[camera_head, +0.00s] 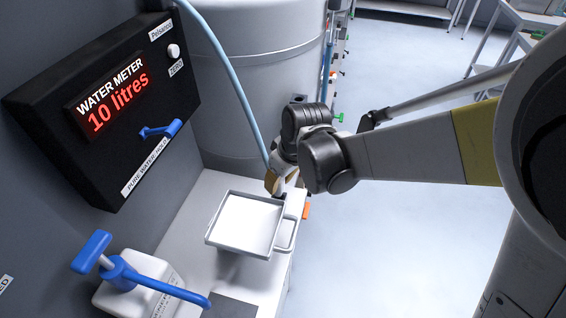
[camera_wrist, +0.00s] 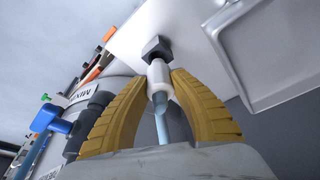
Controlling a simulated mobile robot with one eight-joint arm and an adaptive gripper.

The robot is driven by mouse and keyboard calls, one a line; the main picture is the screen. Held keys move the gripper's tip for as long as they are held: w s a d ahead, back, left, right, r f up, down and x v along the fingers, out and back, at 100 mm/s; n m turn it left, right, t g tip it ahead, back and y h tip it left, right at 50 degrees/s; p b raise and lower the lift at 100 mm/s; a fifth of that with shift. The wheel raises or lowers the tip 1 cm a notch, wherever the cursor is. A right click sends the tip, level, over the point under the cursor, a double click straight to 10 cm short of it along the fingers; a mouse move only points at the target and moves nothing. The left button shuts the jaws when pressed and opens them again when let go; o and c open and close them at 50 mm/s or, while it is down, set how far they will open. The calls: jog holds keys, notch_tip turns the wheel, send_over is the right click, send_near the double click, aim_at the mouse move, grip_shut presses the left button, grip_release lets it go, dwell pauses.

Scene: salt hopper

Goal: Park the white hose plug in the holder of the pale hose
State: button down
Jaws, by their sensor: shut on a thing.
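My gripper (camera_head: 271,183) is at the far end of the white bench, beside the metal tray. In the wrist view its yellow fingers (camera_wrist: 160,88) are shut around the white hose plug (camera_wrist: 158,72). The pale blue hose (camera_wrist: 162,125) runs from the plug back between the fingers. A dark grey block (camera_wrist: 155,47), which looks like the holder, is at the plug's tip on the bench edge. I cannot tell whether the plug is inside it or only in front. In the head view the pale hose (camera_head: 230,75) comes down from the top to my gripper, which hides the plug.
The tray (camera_head: 215,222) with its handle lies close to my gripper on the bench (camera_head: 190,195). A white bottle with a blue pump (camera_head: 118,272) stands at front left. The black water meter (camera_head: 60,130) reads 10 litres. A large grey tank (camera_head: 250,60) stands behind. Floor at right is clear.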

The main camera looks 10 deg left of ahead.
aim_at(279, 190)
jog(key=shift+f+b, duration=1.6)
jog(key=shift+f, duration=0.35)
jog(key=c, duration=0.6)
grip_release()
jog(key=shift+r, duration=0.15)
jog(key=shift+p+v, duration=2.15)
jog(key=shift+v, duration=0.8)
